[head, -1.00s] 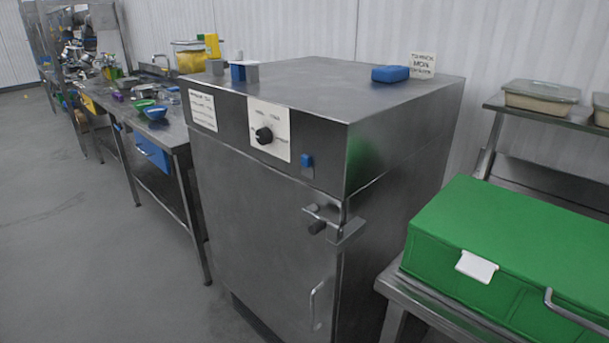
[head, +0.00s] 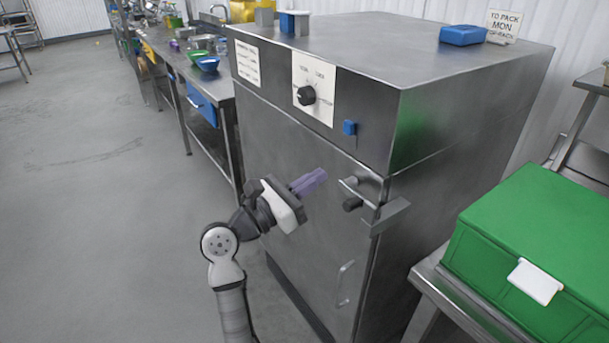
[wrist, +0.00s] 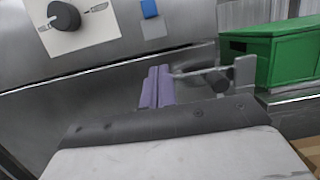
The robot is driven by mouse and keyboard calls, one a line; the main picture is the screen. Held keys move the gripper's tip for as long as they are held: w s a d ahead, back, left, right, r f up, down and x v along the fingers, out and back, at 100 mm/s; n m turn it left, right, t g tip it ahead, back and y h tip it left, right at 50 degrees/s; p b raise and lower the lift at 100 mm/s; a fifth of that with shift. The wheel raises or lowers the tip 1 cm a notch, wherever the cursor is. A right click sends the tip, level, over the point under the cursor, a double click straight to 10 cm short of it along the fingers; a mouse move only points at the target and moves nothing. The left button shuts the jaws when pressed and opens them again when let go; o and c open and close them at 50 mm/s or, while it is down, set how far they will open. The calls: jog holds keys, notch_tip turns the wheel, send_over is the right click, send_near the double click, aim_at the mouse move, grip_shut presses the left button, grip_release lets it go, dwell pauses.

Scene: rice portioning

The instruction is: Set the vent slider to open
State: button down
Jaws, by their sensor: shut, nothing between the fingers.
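The steel cabinet (head: 310,190) has a small blue tab (head: 349,128) on its upper front panel, right of the black dial; this looks like the vent slider. In the wrist view the blue tab (wrist: 149,9) is at the top edge, with a grey strip below it. I cannot read any open or closed marking by it. My gripper (head: 320,174) has purple fingers, shut and empty. It is in front of the cabinet door, below and left of the tab and apart from it. The fingers also show in the wrist view (wrist: 158,75), below the tab.
The black dial (head: 306,95) sits on a white plate. The door latch (head: 358,195) juts out just right of my fingers, and a door handle (head: 344,283) is below. A green box (head: 540,250) stands at the right. Open floor (head: 90,200) lies to the left.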

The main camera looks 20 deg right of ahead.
aim_at(354, 104)
jog(key=p+x, duration=0.2)
jog(key=x, duration=0.4)
jog(key=shift+r, duration=0.15)
notch_tip(354, 104, up, 3)
jog(key=shift+a+f+p, duration=0.15)
jog(key=shift+f+p, duration=0.05)
jog(key=shift+p, duration=0.45)
jog(key=shift+r, duration=0.5)
jog(key=shift+r+p, duration=0.1)
jog(key=shift+p, duration=0.2)
notch_tip(354, 104, up, 7)
jog(key=p, duration=0.3)
jog(key=shift+p, duration=0.4)
jog(key=shift+a, duration=0.1)
